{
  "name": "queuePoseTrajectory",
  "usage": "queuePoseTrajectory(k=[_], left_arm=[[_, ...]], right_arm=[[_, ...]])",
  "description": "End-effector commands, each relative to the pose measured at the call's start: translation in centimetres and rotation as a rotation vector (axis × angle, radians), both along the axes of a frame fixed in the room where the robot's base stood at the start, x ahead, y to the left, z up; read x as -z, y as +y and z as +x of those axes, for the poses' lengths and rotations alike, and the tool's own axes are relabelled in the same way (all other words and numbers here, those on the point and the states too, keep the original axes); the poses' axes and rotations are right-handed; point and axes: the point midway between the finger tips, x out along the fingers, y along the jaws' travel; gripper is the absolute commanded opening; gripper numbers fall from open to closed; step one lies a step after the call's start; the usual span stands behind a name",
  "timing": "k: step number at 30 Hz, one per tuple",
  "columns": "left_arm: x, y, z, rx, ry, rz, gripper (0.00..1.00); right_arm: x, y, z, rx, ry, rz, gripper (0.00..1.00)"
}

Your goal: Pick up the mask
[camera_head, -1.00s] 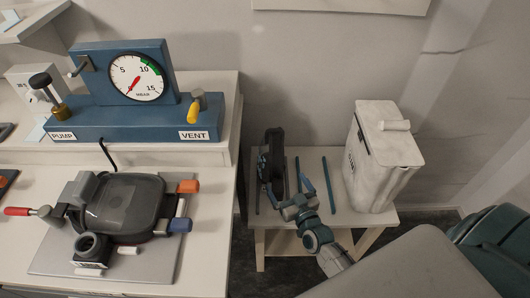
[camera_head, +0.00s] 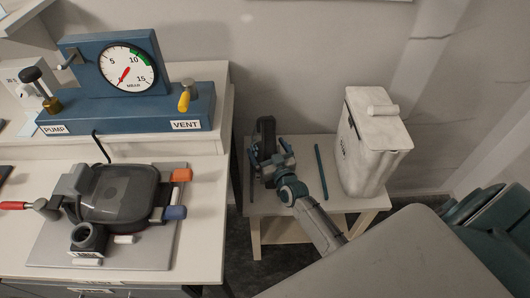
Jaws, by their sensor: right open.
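The mask appears to be the dark, upright object (camera_head: 266,132) on the small side table at the right of the head view. Its lower part is partly hidden by my right gripper. My right gripper (camera_head: 273,164) is open at the near side of the mask, with its fingers over the tabletop. I cannot tell whether the fingers touch the mask. My left gripper is not in view.
The small side table (camera_head: 345,203) also holds a white lidded bin (camera_head: 370,150) at right and a blue rod (camera_head: 321,171). The bench at left carries a blue gauge unit (camera_head: 130,113) and a dark clamped chamber (camera_head: 118,192).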

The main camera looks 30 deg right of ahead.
Motion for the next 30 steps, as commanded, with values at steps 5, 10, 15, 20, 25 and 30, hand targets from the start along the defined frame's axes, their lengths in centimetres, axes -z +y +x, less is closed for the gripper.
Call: queuePoseTrajectory(k=[5, 10, 15, 20, 25, 30], left_arm=[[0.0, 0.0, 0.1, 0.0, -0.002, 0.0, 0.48], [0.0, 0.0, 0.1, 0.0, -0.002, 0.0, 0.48], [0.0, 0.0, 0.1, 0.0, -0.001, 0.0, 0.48], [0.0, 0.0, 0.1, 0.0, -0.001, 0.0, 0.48], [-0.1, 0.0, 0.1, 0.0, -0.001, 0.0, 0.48], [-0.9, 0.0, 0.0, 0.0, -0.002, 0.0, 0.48]], right_arm=[[0.0, 0.0, 0.0, 0.0, 0.0, 0.0, 0.94], [0.0, 0.0, 0.0, 0.0, 0.0, 0.0, 0.61], [0.0, 0.0, 0.0, 0.0, 0.0, 0.0, 0.27], [-0.2, 0.0, 0.0, 0.0, -0.004, 0.0, 0.17], [-0.3, 0.0, 0.0, 0.0, -0.003, 0.0, 0.17], [-1.2, 0.0, 0.0, 0.0, -0.004, 0.0, 0.17]])
